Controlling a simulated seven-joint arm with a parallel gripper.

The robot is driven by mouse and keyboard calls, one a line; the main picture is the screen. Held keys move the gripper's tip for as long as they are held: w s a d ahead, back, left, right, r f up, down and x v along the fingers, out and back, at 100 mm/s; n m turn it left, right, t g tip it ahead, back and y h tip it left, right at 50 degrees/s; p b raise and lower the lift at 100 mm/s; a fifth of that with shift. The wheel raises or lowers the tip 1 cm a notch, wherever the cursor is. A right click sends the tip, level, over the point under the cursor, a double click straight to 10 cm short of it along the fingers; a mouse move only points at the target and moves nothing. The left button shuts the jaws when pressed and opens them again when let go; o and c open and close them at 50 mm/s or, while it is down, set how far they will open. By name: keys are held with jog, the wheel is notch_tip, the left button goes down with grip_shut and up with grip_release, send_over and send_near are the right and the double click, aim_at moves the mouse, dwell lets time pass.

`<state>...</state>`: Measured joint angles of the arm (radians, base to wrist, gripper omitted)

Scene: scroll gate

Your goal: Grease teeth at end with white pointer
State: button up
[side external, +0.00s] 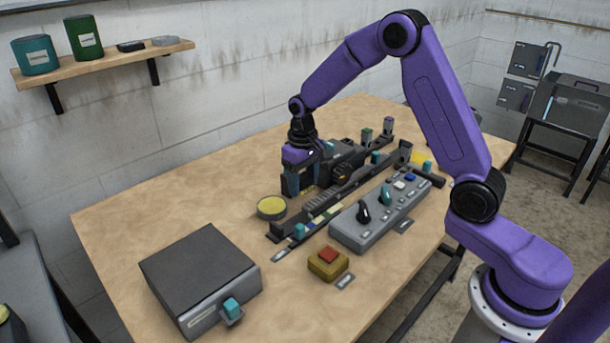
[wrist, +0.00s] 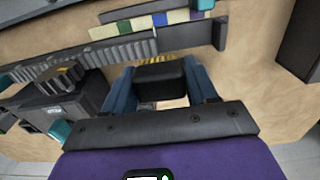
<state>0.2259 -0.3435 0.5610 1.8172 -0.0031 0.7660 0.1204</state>
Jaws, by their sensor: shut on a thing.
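My gripper (side external: 300,188) points down over the table, just behind the long dark toothed rack (side external: 345,190). In the wrist view its two blue fingers (wrist: 162,84) are shut on a dark block (wrist: 160,73), with a yellow patch showing at its far edge. The held block sits close to the rack teeth (wrist: 125,53); I cannot tell whether it touches them. A coloured strip (wrist: 145,22) runs along the rack. A round tin with yellow contents (side external: 271,207) stands left of my gripper. I cannot make out a white pointer at either rack end.
A grey control panel (side external: 350,232) with knobs and buttons lies in front of the rack. A dark gear unit (wrist: 62,95) stands beside the rack. A red button on a yellow base (side external: 328,264) and a large grey box (side external: 200,275) are nearer. The table's left back is clear.

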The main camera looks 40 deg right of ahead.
aim_at(325, 194)
jog(key=shift+f, duration=2.4)
jog(key=shift+d+f, duration=0.65)
jog(key=shift+d, duration=3.7)
jog(key=shift+a, duration=4.45)
jog(key=shift+d+r, duration=0.1)
jog(key=shift+r, duration=3.95)
